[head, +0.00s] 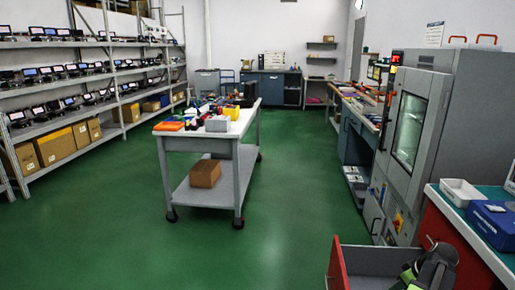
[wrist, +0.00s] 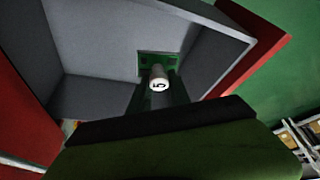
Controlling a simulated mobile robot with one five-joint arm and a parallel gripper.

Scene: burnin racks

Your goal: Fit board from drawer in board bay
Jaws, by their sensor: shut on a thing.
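A small green board (wrist: 151,60) shows in the wrist view, with a white round-topped knob (wrist: 158,82) marked "5" on it. My gripper (wrist: 160,98) is shut on the board at this knob; its dark fingers partly hide the board. Board and gripper are over the grey inside of an open drawer (wrist: 95,40) with red outer faces. I cannot tell whether the board touches the drawer floor. In the head view the drawer (head: 339,265) is at the bottom right, with my gripper (head: 412,278) at its right part. I cannot make out a board bay.
A red cabinet (head: 440,212) with a teal top, a white tray (head: 460,191) and a blue box (head: 492,218) stands at the right. Behind it is a grey chamber (head: 410,120) with a glass door. A cart (head: 235,160) stands mid-room; green floor around it is clear.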

